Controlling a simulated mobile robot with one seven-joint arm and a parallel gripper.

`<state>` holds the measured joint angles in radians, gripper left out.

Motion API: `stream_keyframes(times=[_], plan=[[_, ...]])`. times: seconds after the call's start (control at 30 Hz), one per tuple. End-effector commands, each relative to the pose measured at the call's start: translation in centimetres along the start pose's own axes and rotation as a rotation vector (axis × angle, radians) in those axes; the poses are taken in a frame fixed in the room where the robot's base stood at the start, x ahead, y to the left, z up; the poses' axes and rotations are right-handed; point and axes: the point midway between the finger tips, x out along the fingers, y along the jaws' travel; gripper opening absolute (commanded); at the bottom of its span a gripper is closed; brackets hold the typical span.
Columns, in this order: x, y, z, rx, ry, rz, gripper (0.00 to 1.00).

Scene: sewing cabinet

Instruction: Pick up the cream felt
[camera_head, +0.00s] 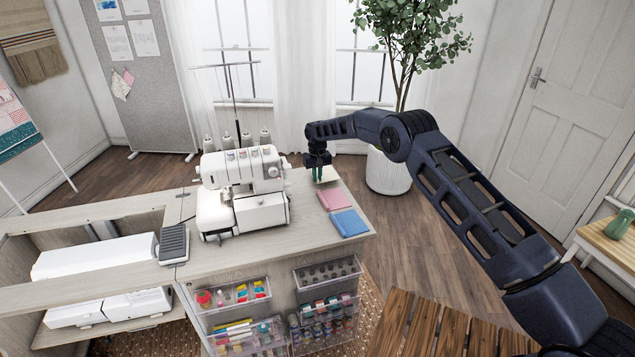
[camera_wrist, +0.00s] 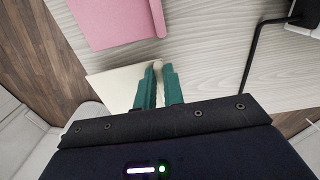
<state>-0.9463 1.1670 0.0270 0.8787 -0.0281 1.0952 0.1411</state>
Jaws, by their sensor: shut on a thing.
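The cream felt (camera_wrist: 112,84) lies at the edge of the pale wood cabinet top, partly hidden behind my gripper in the wrist view. It also shows in the head view as a cream patch (camera_head: 331,178) beside the gripper. My gripper (camera_wrist: 158,72) points down at it, its green fingers close together and shut on the felt's edge. In the head view my gripper (camera_head: 318,177) is at the cabinet top's back right edge. The felt appears to be at or just above the surface; the exact height cannot be told.
A pink felt (camera_head: 333,199) and a blue felt (camera_head: 349,223) lie in front of the cream one. A white serger (camera_head: 243,190) stands to the left. A potted plant (camera_head: 388,172) stands behind on the floor. Drawers (camera_head: 326,273) hang on the cabinet front.

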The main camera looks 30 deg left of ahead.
Motion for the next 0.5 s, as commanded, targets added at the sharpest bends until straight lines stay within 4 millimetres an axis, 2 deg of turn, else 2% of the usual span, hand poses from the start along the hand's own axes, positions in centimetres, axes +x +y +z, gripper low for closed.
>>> stream_keyframes(times=[0.2,0.5], plan=[[-5.8,0.0,-0.1,0.001,0.003,0.0,0.0],[-12.8,0.0,0.0,0.001,0.001,-0.001,0.0]])
